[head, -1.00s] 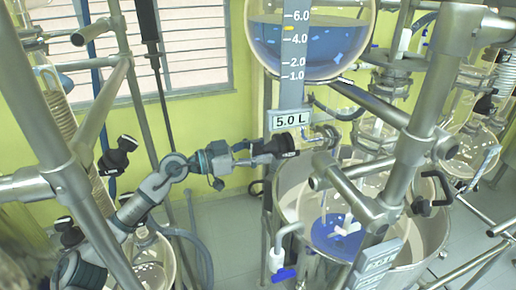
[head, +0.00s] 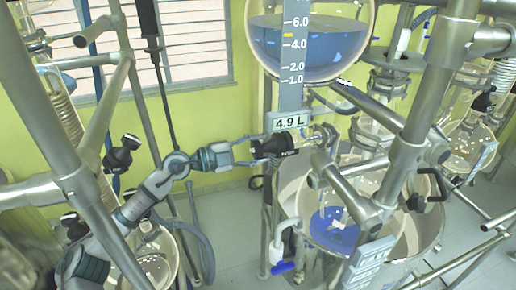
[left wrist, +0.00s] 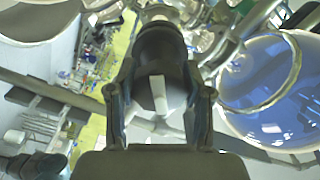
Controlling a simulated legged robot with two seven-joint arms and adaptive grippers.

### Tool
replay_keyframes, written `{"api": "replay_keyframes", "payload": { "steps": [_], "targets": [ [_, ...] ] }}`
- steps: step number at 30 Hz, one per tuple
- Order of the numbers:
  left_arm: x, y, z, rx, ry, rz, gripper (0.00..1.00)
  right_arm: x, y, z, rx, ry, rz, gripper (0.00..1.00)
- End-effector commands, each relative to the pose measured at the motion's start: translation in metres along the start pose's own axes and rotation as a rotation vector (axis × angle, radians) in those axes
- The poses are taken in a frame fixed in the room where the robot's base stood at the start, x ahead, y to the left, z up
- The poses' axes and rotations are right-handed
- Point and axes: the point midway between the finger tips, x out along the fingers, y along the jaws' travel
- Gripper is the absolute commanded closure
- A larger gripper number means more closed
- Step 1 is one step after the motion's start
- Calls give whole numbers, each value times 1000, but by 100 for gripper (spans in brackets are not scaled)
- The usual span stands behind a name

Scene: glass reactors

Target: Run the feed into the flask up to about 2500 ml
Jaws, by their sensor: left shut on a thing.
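The round glass feed vessel (head: 330,45) at the top of the head view holds blue liquid. Its scale strip stands in front, and the display (head: 290,121) below reads 4.9 L. My left gripper (head: 270,149) is shut on the black valve knob (head: 288,143) under this vessel. In the left wrist view, the dark knob (left wrist: 163,55) sits between both fingers (left wrist: 160,105). The lower glass flask (head: 350,190) stands inside a wide vessel and has blue liquid (head: 333,228) at its bottom. The small display (head: 370,262) at the flask is tilted and unreadable. My right gripper is not in view.
Metal frame tubes (head: 425,120) cross in front of the flask. A blue-handled drain valve (head: 283,267) hangs at the lower middle. More glassware stands at the right (head: 470,140) and lower left (head: 150,262). Grey floor shows between.

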Motion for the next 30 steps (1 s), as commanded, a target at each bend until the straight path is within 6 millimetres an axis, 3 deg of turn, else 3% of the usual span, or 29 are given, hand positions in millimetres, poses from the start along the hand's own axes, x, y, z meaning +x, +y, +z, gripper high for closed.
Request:
{"api": "replay_keyframes", "payload": {
  "steps": [30],
  "targets": [
    [1, 5, 2, 963, 3, 8, 85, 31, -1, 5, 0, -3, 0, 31]
  ]
}}
